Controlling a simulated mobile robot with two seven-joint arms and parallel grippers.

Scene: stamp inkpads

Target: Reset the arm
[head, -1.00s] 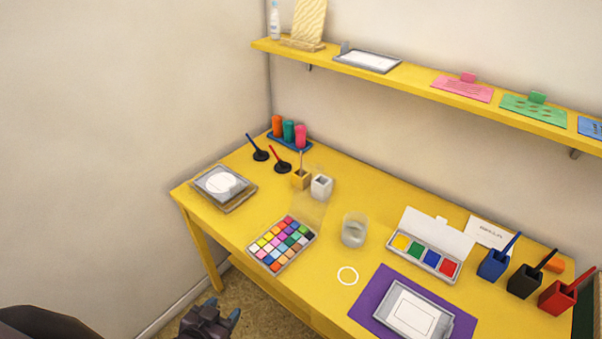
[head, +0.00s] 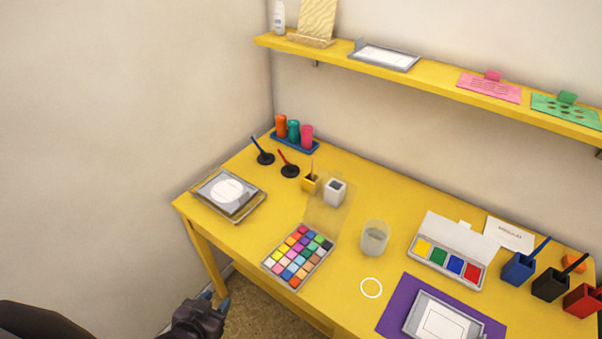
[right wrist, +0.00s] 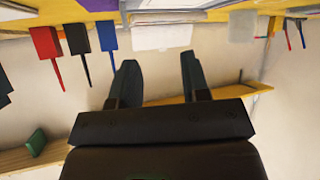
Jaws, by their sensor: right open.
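My left gripper (head: 216,306) shows at the bottom of the head view, below the table's front edge and over the floor. Its two fingertips stand a little apart and nothing shows between them. My right gripper (right wrist: 158,78) shows in the right wrist view with its two dark fingers spread wide and nothing between them. The yellow table (head: 235,235) carries the stamping things and is clear of both grippers. My right arm is not in the head view.
On the table are a paint palette (head: 300,257), a glass cup (head: 374,238), a four-colour inkpad box (head: 447,262) and a purple mat (head: 396,312). Blue, black and red holders stand at the right. A yellow shelf (head: 440,84) runs along the wall above.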

